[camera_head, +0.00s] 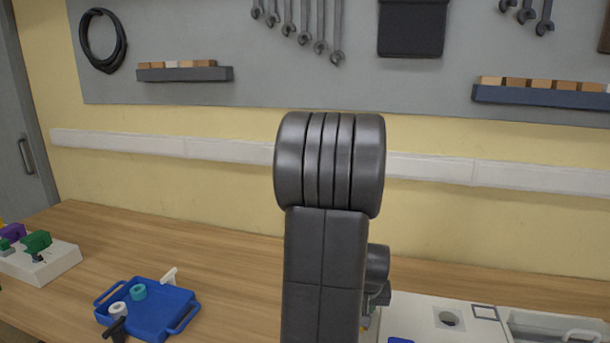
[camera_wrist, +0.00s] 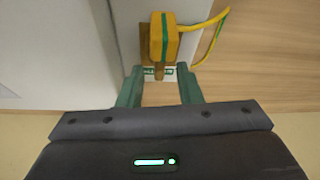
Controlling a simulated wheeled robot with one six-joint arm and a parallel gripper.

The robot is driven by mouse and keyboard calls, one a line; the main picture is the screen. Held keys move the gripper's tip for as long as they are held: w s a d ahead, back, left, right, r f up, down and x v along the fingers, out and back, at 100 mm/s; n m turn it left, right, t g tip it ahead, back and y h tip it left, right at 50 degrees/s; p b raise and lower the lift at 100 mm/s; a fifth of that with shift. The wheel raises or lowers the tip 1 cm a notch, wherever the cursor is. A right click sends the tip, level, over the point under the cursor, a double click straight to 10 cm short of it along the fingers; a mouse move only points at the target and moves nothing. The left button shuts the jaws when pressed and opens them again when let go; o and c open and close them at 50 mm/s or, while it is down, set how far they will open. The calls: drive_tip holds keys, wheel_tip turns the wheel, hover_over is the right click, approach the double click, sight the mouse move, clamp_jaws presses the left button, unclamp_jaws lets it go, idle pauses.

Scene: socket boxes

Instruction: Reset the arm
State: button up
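In the wrist view my gripper (camera_wrist: 160,76) is open, its two green fingers apart with nothing clasped between them. Just beyond the fingertips is a yellow block-like plug (camera_wrist: 157,38) with a green stripe and a yellow cable (camera_wrist: 215,24) running off to the right. It sits at the edge of a pale box surface (camera_wrist: 125,35), beside the wood table. I cannot tell how firmly it is seated. In the head view my dark arm stands upright in the middle, and my gripper is hidden behind it.
A blue tray (camera_head: 150,328) with small ring-shaped parts stands on the wooden table (camera_head: 225,260) at left. A white box with coloured plugs (camera_head: 52,265) is at far left. A white box with a round hole (camera_head: 425,312) is at right. A tool wall is behind.

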drive_tip(key=shift+d+n+y, duration=0.1)
drive_tip(key=shift+n+y, duration=0.3)
drive_tip(key=shift+n, duration=0.5)
drive_tip(key=s+r, duration=0.9)
drive_tip(key=r, duration=0.3)
drive_tip(key=shift+d+b, duration=0.2)
drive_tip(key=shift+b, duration=0.25)
